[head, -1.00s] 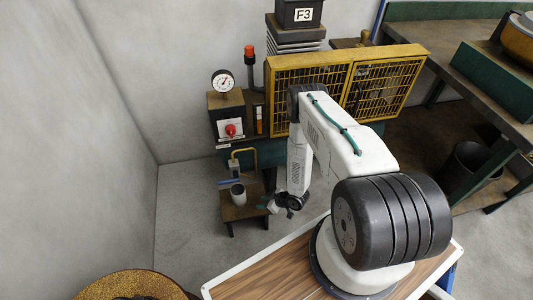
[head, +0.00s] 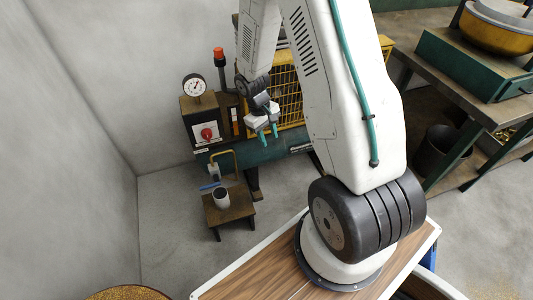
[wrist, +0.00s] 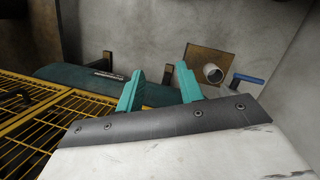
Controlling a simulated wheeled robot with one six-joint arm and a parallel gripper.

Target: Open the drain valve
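The drain valve shows as a blue lever (head: 210,185) below a bent yellow pipe (head: 222,156), at the lower front of the machine. The lever lies roughly level in the head view. It also shows as a blue bar (wrist: 248,78) at the right of the wrist view. A grey-white cup (head: 221,198) stands on a small brown stool (head: 240,211) beside the lever; in the wrist view I look into the cup (wrist: 213,73). My gripper (head: 268,134) is up and right of the valve, apart from it. Its teal fingers (wrist: 161,71) are spread, with nothing between them.
A yellow mesh guard (head: 288,95) is close behind my gripper; it fills the left of the wrist view. A gauge (head: 194,86) and a red knob (head: 207,134) are on the machine's left end. Bare floor (head: 170,240) surrounds the stool. A workbench stands at right.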

